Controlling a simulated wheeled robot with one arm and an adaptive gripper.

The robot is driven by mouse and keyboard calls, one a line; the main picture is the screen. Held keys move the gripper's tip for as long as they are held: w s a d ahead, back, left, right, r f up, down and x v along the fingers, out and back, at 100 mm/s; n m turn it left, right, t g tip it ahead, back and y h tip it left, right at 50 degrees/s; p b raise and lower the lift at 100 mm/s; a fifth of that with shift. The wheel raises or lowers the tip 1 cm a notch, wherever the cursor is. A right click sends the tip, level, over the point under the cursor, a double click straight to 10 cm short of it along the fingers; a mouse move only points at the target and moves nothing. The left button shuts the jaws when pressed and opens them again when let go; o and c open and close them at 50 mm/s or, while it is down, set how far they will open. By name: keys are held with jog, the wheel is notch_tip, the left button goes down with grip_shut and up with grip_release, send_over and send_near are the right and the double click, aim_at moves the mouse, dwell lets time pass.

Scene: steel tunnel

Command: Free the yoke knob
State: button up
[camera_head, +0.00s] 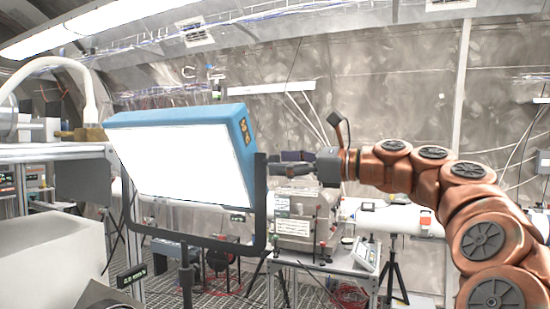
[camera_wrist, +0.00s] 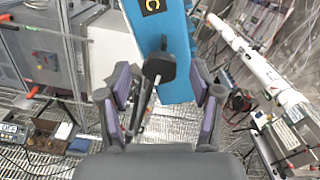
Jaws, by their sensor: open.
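A light panel with a blue housing (camera_head: 180,117) and a glowing white face is held tilted in a black U-shaped yoke (camera_head: 200,246). In the wrist view the blue housing (camera_wrist: 172,25) shows edge-on, with the dark yoke arm running along it. The dark rounded yoke knob (camera_wrist: 158,67) is in front of that side. My gripper (camera_wrist: 160,88) is open, its purple-padded fingers on either side of the knob in the picture, with visible gaps. In the head view my gripper (camera_head: 290,163) is just right of the yoke's right arm; I cannot make out the knob there.
A bench with a metal apparatus (camera_head: 296,225) stands behind and below my gripper. A white pipe (camera_head: 392,216) runs behind my arm. A shelf rack (camera_head: 60,152) is at the left. Tripods and cables crowd the grated floor.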

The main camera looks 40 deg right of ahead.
jog(key=shift+x, duration=1.2)
jog(key=shift+c, duration=0.3)
jog(key=c, duration=1.1)
